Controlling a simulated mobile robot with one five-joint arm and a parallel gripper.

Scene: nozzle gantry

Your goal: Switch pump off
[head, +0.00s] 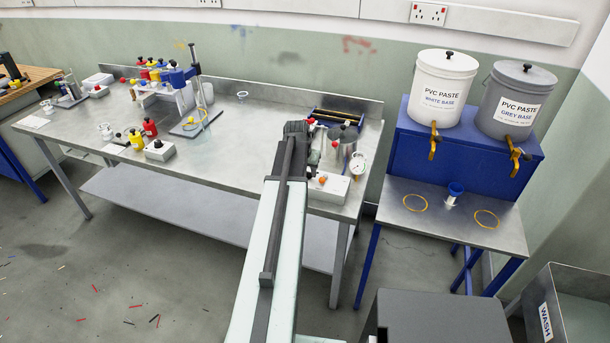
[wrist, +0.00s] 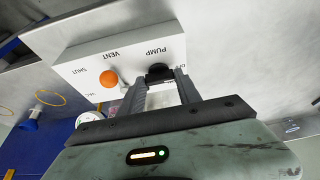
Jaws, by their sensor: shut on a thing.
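A white control box (wrist: 85,75) shows in the wrist view with the labels PUMP and VENT, appearing upside down. The black pump knob (wrist: 158,71) sits under the PUMP label. My gripper (wrist: 162,82) is shut on this knob, one grey finger on each side. Part of an OFF label shows beside the right finger; which way the knob points is hidden.
An orange vent knob (wrist: 108,78) sits close beside the gripper on the same box. A round gauge (head: 357,163) and a metal pot (head: 342,138) stand just behind the box.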

